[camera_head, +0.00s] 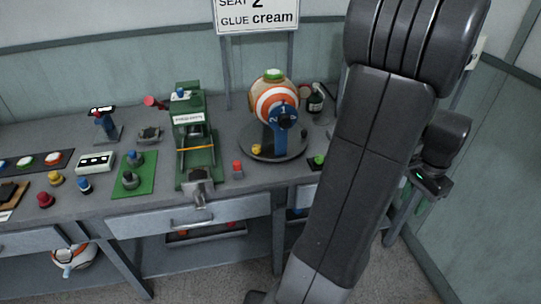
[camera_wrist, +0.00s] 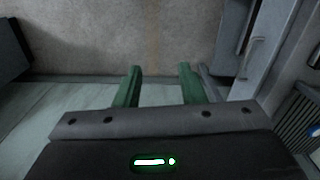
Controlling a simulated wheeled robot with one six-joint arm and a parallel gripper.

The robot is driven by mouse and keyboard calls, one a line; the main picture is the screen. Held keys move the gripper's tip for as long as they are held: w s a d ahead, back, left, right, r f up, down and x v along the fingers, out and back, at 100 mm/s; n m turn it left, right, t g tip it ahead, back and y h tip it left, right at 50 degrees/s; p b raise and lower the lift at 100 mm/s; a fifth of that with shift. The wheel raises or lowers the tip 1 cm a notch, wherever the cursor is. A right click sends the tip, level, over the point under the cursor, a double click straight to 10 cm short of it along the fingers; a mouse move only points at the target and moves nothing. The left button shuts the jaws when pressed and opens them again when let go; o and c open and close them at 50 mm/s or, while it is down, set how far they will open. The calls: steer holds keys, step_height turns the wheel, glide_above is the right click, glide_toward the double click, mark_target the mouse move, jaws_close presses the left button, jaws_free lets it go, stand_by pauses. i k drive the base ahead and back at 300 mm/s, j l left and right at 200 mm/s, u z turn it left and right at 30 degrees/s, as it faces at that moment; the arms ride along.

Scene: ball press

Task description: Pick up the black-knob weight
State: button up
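I cannot surely pick out the black-knob weight. Small knobbed pieces stand on the bench in the head view: a yellow one (camera_head: 55,178), a red one (camera_head: 45,200), a blue one (camera_head: 84,185) and a red one (camera_head: 238,169). A grey, dark-topped piece (camera_head: 131,179) sits on a green plate (camera_head: 122,190), close to a blue-topped one (camera_head: 135,159). My gripper (camera_wrist: 160,72) is open, with its green fingers apart and nothing between them. In the head view it is at the right, beyond the bench's right end, partly hidden by my arm.
A green press (camera_head: 194,150) stands mid-bench. A striped ball (camera_head: 274,98) sits in a blue holder on a round dark base (camera_head: 262,154). A sign (camera_head: 257,14) stands behind. Drawers (camera_head: 190,217) line the bench front. My arm hides the bench's right end. Floor is free at the right.

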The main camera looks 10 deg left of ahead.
mark_target(130, 181)
steer(key=j+u, duration=0.4)
steer(key=i+j+u, duration=0.1)
steer(key=j+u, duration=0.25)
steer(key=i+j+u, duration=0.15)
steer(key=j+u, duration=0.25)
steer(key=i+j, duration=0.15)
steer(key=j, duration=0.2)
steer(key=i+j, duration=0.15)
steer(key=j, duration=0.2)
steer(key=i+j+u, duration=0.1)
steer(key=j, duration=0.25)
steer(key=i+j, duration=0.2)
steer(key=j, duration=0.15)
